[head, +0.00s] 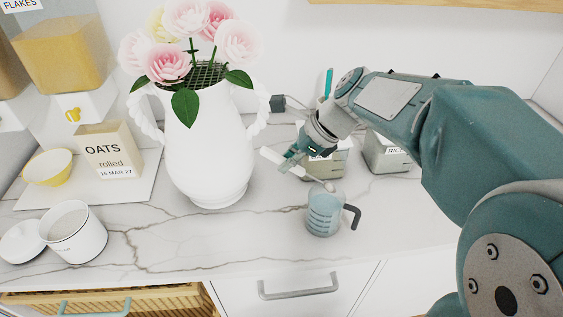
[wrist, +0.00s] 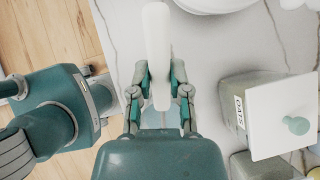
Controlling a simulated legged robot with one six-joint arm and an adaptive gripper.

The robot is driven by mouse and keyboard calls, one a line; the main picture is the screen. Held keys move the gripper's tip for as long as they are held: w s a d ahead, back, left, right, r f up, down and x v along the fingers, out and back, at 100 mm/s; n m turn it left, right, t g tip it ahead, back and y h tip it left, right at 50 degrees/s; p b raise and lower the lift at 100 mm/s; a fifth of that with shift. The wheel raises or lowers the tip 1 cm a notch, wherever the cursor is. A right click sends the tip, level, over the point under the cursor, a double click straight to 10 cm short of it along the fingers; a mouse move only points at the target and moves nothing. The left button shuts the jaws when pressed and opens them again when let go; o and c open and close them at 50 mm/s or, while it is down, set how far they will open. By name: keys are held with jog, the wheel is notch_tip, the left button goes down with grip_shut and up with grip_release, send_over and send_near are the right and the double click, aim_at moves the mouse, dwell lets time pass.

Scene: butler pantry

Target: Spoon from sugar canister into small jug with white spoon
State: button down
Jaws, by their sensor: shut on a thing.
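My gripper (head: 294,157) is shut on the white spoon (head: 268,154), gripping its handle. In the wrist view the fingers (wrist: 159,78) close on both sides of the white spoon handle (wrist: 156,35). The spoon slants down to the right, its bowl end (head: 329,187) at the small jug's mouth; whether sugar is in the bowl is too small to tell. The small jug (head: 322,216) is translucent blue with a dark handle on its right, standing upright on the counter. The white sugar canister (head: 78,236) stands open at far left, pale contents showing, its lid (head: 21,241) beside it.
A tall white vase (head: 207,160) of pink roses stands between canister and jug. An oats box (head: 110,152) and yellow bowl (head: 47,168) are at left. Lidded canisters (head: 386,155) stand behind the jug; one (wrist: 248,105) shows in the wrist view. The front middle counter is clear.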

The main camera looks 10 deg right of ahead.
jog(key=shift+s+d+r+t+y, duration=0.2)
jog(key=shift+d+r+y, duration=0.3)
jog(key=shift+d+y, duration=0.35)
jog(key=shift+s+d+r+t+y, duration=0.1)
jog(key=shift+d+r+t+y, duration=0.35)
jog(key=shift+y, duration=0.6)
jog(key=shift+d, duration=0.2)
jog(key=shift+r, duration=0.1)
notch_tip(320, 180, up, 6)
